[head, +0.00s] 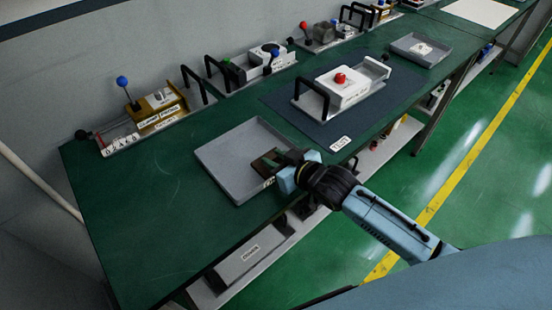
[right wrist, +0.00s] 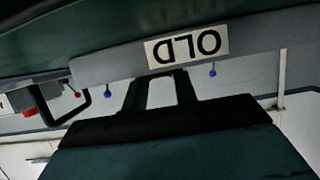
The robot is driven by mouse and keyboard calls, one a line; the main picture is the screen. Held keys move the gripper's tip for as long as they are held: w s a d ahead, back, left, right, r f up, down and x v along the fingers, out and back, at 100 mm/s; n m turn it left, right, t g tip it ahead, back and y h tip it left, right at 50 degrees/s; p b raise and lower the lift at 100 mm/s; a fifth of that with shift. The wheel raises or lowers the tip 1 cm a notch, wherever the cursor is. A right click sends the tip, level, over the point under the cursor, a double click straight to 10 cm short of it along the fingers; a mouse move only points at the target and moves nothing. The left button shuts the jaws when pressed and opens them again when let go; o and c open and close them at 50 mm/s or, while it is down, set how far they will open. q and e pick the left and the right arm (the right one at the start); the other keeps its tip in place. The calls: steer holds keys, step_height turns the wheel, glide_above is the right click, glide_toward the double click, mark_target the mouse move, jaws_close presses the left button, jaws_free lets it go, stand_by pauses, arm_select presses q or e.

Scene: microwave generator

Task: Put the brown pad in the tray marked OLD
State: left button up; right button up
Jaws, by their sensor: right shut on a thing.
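The grey tray (head: 215,158) lies on the green bench. Its OLD label is mostly hidden by my gripper in the head view but shows upside down on the tray's rim in the right wrist view (right wrist: 187,47). My right gripper (head: 278,160) reaches over the tray's near right side and is shut on the brown pad (head: 263,166). The pad is at the fingertips, inside the tray's outline; I cannot tell whether it touches the tray floor. In the right wrist view the fingers (right wrist: 162,90) show in front of the rim, and the pad cannot be made out. My left gripper is out of view.
A dark mat (head: 305,118) holds a white unit with a red button (head: 342,88) and a black handle. A second grey tray (head: 410,51) lies farther right. Several lever fixtures (head: 155,110) line the wall. A lower shelf (head: 250,255) runs under the bench's near edge.

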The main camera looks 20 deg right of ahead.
steer(key=shift+f, duration=0.1)
steer(key=o, duration=0.9)
steer(key=shift+o, duration=0.2)
steer(key=shift+s+r, duration=0.15)
steer(key=shift+r, duration=0.05)
steer(key=p+v, duration=0.1)
steer(key=v, duration=1)
steer(key=shift+s+d+r, duration=0.2)
steer(key=shift+s, duration=0.05)
